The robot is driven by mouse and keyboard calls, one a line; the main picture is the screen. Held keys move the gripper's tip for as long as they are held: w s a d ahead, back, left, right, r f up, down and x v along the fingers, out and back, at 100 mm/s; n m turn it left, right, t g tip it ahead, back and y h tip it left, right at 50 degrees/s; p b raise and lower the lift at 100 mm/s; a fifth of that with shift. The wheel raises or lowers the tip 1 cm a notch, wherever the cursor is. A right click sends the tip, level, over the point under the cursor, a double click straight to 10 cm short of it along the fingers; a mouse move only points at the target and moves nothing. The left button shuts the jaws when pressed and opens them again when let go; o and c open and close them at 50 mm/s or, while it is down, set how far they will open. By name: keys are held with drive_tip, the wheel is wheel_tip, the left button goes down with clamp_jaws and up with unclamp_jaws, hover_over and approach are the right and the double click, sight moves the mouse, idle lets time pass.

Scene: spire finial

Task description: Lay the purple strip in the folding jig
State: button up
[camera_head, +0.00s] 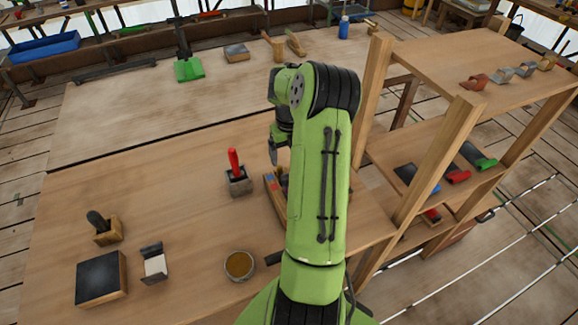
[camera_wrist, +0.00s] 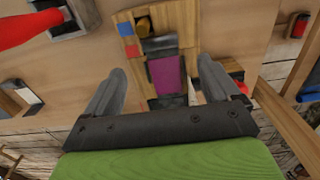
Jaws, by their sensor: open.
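The purple strip (camera_wrist: 165,75) lies flat between dark grey pieces on a wooden board (camera_wrist: 124,17) with blue and red patches and a brass-coloured knob. I cannot tell whether these dark pieces are the folding jig. In the wrist view my gripper (camera_wrist: 158,66) is open, one finger to each side of the strip, apparently above it and holding nothing. In the head view my gripper (camera_head: 277,150) points down over the bench, and my arm hides most of the board (camera_head: 271,187).
A red-handled tool (camera_head: 233,160) stands in a block left of the board. A round pot (camera_head: 239,265), a dark bracket with a white face (camera_head: 154,264), a black-topped block (camera_head: 101,278) and a dark-handled tool (camera_head: 97,221) stand further left. A wooden shelf (camera_head: 460,110) rises at right.

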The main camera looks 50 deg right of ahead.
drive_tip(key=w+a+r+n+t+h, duration=0.1)
drive_tip(key=a+r+n+t+h, duration=0.15)
drive_tip(key=a+r+n, duration=1.65)
drive_tip(key=s+a+n+t+y, duration=0.2)
drive_tip(key=s+a+n, duration=1.1)
drive_tip(key=n, duration=1)
drive_tip(key=a+t, duration=0.1)
drive_tip(key=a, duration=0.1)
drive_tip(key=shift+s+a+r, duration=0.15)
drive_tip(key=shift+a+r, duration=0.05)
drive_tip(key=shift+a, duration=0.2)
drive_tip(key=shift+y, duration=0.25)
drive_tip(key=shift+d, duration=0.1)
